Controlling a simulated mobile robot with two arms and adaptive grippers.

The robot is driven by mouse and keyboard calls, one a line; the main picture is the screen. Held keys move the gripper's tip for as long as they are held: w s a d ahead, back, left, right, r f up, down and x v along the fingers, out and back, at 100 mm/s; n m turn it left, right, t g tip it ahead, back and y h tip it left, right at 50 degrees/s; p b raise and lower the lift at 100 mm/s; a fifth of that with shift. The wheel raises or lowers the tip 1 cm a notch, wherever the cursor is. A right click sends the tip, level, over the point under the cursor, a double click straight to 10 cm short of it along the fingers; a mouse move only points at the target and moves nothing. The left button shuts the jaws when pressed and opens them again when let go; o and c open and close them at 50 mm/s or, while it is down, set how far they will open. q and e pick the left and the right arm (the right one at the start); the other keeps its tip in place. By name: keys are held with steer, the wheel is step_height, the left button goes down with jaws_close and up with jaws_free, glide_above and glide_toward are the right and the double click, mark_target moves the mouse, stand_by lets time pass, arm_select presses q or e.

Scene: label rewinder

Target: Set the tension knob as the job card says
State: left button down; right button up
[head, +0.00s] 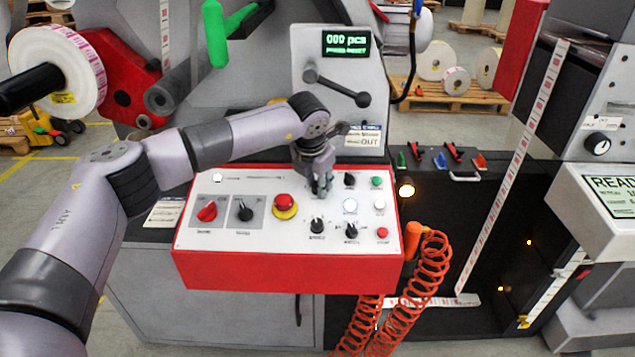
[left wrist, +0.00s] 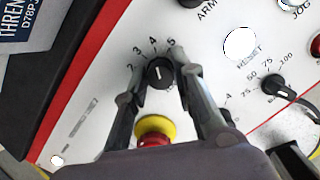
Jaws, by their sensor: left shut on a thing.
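My left gripper (head: 322,188) points down at the red-edged control panel (head: 285,270). In the left wrist view its fingers (left wrist: 160,80) are shut on a small black knob (left wrist: 161,70). A scale around this knob shows 2, 3, 4 and 5. Its white mark points up, roughly between 4 and 5. The knob's name is not readable, and in the head view the gripper hides it. A printed card (head: 363,139) stands behind the panel, and part of a card (left wrist: 32,22) shows in the wrist view; most of its text is unreadable. My right gripper is not in view.
A red-and-yellow emergency stop (head: 285,205) sits left of the gripper. Other black knobs (head: 316,226) and a white RESET button (left wrist: 241,43) are close by. An orange coiled hose (head: 425,270) hangs at the panel's right. The display (head: 346,43) reads 000 pcs.

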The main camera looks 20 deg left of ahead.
arm_select(q)
steer(key=c, duration=1.3)
jaws_free()
steer(key=shift+c, duration=0.2)
steer(key=shift+r, duration=0.1)
steer(key=v, duration=1.2)
steer(key=shift+d, duration=0.1)
